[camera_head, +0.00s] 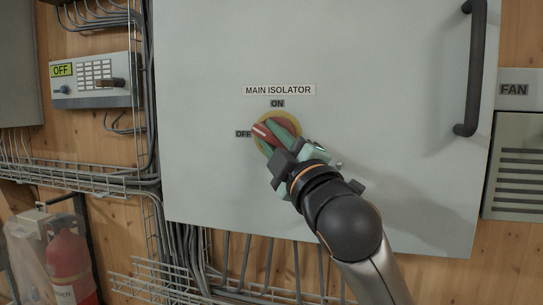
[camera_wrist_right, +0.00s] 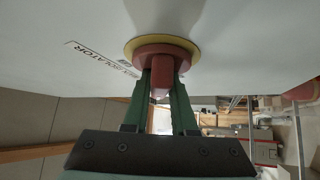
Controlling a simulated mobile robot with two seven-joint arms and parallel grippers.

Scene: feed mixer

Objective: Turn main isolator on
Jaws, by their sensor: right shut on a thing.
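The main isolator is a red rotary handle (camera_head: 262,131) on a round yellow plate (camera_head: 293,121), mounted on a grey cabinet door. The label MAIN ISOLATOR is above it, with ON at the top and OFF at the left. The handle's visible end points up and left, between OFF and ON but nearer OFF. My right gripper (camera_head: 269,138) is shut on the handle, its green fingers on either side. The right wrist view shows the fingers (camera_wrist_right: 161,90) flanking the red handle grip (camera_wrist_right: 160,80) below the yellow plate (camera_wrist_right: 130,48). My left gripper is not in view.
A black door handle (camera_head: 472,70) stands out at the cabinet's right. A FAN box (camera_head: 515,90) is further right. A control box (camera_head: 93,80) reading OFF, cable trays (camera_head: 80,180) and a red fire extinguisher (camera_head: 70,265) are at the left.

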